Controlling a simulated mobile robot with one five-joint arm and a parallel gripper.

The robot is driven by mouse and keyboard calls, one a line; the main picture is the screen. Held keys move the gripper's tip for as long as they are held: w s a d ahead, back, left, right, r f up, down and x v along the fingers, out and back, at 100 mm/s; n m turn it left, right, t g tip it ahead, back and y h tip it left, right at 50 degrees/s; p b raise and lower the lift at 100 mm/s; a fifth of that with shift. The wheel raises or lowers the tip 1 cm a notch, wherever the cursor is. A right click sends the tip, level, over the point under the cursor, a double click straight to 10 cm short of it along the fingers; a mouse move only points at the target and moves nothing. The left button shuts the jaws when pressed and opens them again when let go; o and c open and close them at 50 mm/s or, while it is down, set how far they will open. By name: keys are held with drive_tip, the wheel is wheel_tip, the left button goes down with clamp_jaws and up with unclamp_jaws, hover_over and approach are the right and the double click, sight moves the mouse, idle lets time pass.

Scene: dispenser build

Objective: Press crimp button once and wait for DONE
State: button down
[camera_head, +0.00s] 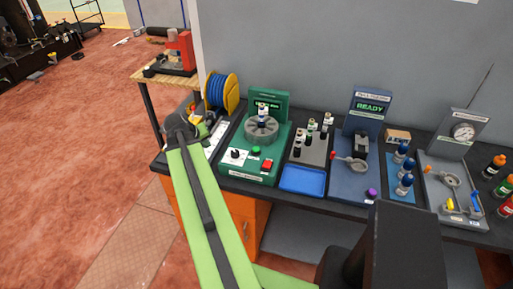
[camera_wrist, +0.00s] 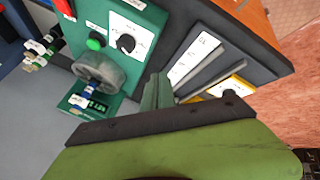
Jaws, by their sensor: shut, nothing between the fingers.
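The blue station (camera_head: 350,180) right of centre in the head view has a screen (camera_head: 370,107) reading READY. It has a dark head (camera_head: 361,145), a small round cup on an arm (camera_head: 350,160) and a purple knob or button (camera_head: 372,193) at its front. Its small labels are too blurred to read. My gripper (camera_wrist: 157,92) is shut and empty in the wrist view, near the green station (camera_wrist: 130,20), left of the blue one. That station has a green button (camera_wrist: 96,41), a black dial (camera_wrist: 126,43) and a round carousel (camera_wrist: 97,68) with a vial. My gripper touches none of these.
A rack with vials (camera_head: 312,145) and a blue tray (camera_head: 303,179) lie between the two stations. Blue-capped vials (camera_head: 403,165) and a gauge station (camera_head: 460,150) stand to the right. A yellow-rimmed blue spool (camera_head: 222,92) stands behind my wrist. The wall bounds the bench behind.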

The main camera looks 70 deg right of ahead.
sight(255, 150)
drive_tip(key=s+d+r+m+g+h, duration=0.1)
drive_tip(key=s+d+r+m+g, duration=0.1)
drive_tip(key=s+d, duration=1)
drive_tip(key=s+r, duration=0.1)
drive_tip(key=s, duration=0.3)
drive_tip(key=shift+d+r+m+h, duration=0.25)
drive_tip(key=shift+d+m+h, duration=0.05)
drive_tip(key=shift+h, duration=0.1)
wheel_tip(255, 150, down, 9)
drive_tip(key=b, duration=0.8)
drive_tip(key=shift+b, duration=0.3)
drive_tip(key=shift+f+b, duration=0.3)
drive_tip(key=shift+f+b, duration=0.6)
idle(0.8)
drive_tip(key=shift+r, duration=0.15)
drive_tip(key=shift+r+p, duration=0.85)
drive_tip(key=shift+p, duration=0.15)
